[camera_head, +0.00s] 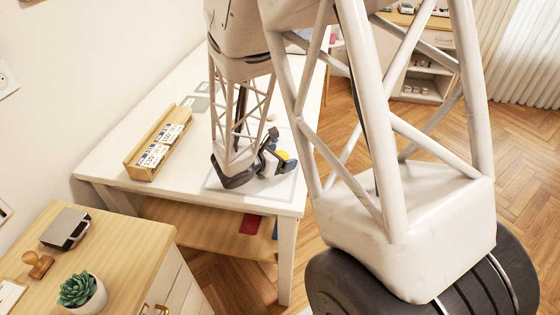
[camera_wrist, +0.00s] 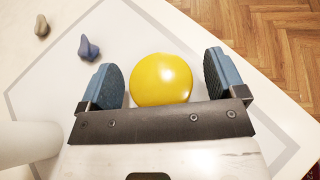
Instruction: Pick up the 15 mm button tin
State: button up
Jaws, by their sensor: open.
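My gripper (camera_wrist: 163,76) is open, with one blue-padded finger on each side of a smooth round yellow object (camera_wrist: 161,84). Gaps show between the object and both fingers. No thing is plainly marked as the 15 mm button tin.
A grey square outline (camera_wrist: 25,73) marks the white tabletop (camera_head: 115,152). A small blue lump (camera_wrist: 88,48) and a grey-brown lump (camera_wrist: 42,26) lie beyond the yellow object. A wooden cabinet (camera_head: 128,232) with a plant (camera_head: 78,289) stands front left.

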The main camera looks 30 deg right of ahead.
dwell(0.4)
jog(key=c, duration=1.1)
jog(key=shift+o, duration=0.2)
jog(key=shift+r, duration=0.15)
jog(key=shift+r, duration=4.9)
